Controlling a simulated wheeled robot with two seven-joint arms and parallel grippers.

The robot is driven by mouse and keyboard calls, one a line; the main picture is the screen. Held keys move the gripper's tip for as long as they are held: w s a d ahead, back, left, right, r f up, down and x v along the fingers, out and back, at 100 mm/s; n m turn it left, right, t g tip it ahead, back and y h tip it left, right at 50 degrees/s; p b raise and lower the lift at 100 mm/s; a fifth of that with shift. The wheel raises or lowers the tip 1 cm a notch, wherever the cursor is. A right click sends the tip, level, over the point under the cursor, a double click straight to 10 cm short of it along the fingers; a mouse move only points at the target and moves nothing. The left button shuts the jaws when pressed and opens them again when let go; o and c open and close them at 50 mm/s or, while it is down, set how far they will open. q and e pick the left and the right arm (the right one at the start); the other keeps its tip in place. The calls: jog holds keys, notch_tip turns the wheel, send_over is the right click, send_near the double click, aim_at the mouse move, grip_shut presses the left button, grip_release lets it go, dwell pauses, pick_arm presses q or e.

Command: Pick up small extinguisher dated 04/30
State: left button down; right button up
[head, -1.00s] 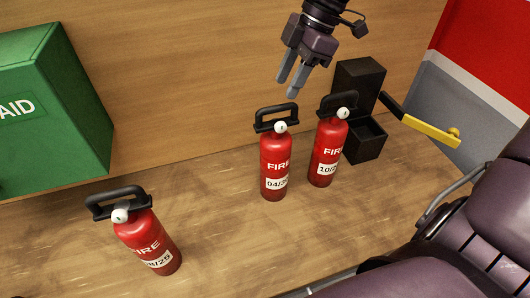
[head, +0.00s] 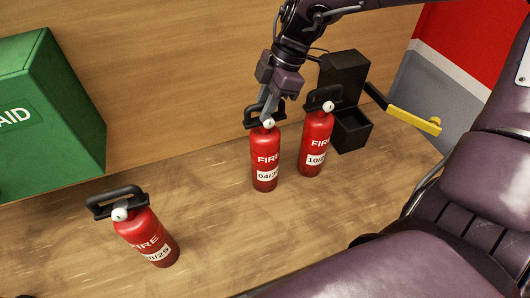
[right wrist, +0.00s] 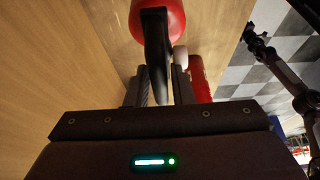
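The small red extinguisher (head: 265,158) with a label starting "04/3" stands upright on the wooden surface, its end partly hard to read. My right gripper (head: 270,105) is over its top, fingers pointing down at the black handle. In the right wrist view, the black handle (right wrist: 157,55) lies between the two fingers (right wrist: 160,88), which look apart on either side; firm contact cannot be made out. A dark arm at the right of the right wrist view, probably my left, ends in a small, unclear gripper (right wrist: 257,40).
A second extinguisher (head: 316,145), labelled "10/2", stands close on the right. A third (head: 148,238), apparently ending "/25", stands front left. A black holder (head: 350,125) with a yellow lever (head: 412,120) is behind right. A green aid box (head: 50,120) is on the left.

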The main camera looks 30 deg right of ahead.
grip_shut()
dwell(1.0)
jog(key=shift+w+r, duration=0.15)
jog(key=shift+w, duration=0.05)
